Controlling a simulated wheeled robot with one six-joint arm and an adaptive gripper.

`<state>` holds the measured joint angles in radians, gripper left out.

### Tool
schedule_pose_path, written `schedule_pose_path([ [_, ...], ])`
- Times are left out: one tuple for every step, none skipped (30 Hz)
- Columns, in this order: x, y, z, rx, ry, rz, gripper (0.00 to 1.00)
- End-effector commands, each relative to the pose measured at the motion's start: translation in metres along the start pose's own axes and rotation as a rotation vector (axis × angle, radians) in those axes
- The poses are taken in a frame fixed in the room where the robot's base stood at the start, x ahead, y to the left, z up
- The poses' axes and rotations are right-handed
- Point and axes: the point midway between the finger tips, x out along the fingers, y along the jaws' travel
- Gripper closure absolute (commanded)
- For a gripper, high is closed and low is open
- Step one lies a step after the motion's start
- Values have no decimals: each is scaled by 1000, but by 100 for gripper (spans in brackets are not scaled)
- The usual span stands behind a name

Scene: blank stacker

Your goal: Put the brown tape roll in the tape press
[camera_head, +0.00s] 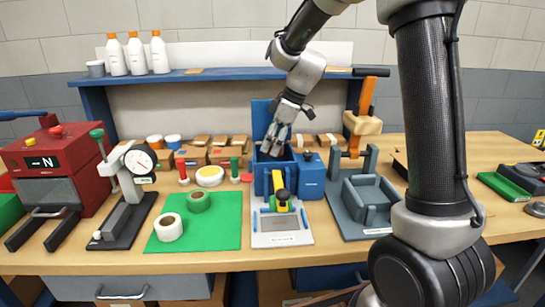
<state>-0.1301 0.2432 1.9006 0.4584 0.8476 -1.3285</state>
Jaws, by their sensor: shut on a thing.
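My gripper (273,148) points down into an open blue box-shaped device (263,166) with a raised blue lid at the back middle of the bench. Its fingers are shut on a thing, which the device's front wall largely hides. I take it to be the brown tape roll, since no brown roll shows elsewhere on the bench. A white roll (169,230) and a green roll (199,202) lie on the green mat (220,235). I cannot tell for sure whether the blue device is the tape press.
A grey holder (372,205) with an orange lever (365,100) stands to the right. A yellow-and-green tool (280,190) is in front of the blue device. A dial gauge stand (130,185) and red machine (65,165) are on the left. A blue shelf (225,75) runs behind.

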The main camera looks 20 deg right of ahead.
Motion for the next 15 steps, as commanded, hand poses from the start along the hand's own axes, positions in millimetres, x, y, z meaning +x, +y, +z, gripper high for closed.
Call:
schedule_pose_path([
  [3, 0, 1, 0, 0, 0, 68],
  [4, 0, 2, 1, -1, 0, 68],
  [7, 0, 3, 1, -1, -1, 68],
  [9, 0, 4, 1, -1, -2, 68],
  [12, 0, 6, 2, -2, -2, 68],
  [18, 0, 8, 2, -2, -1, 68],
  [22, 0, 10, 1, -2, -2, 68],
  [28, 0, 12, 2, -2, -3, 68],
  [34, 0, 15, 3, -2, -3, 68],
  [38, 0, 16, 2, -2, -3, 68],
  [41, 0, 18, 1, -2, -2, 68],
  [44, 0, 19, 1, -1, 0, 68],
  [45, 0, 19, 1, -1, 1, 68],
  [45, 0, 19, 1, 0, 1, 68],
  [45, 0, 19, 1, 0, 1, 68],
])
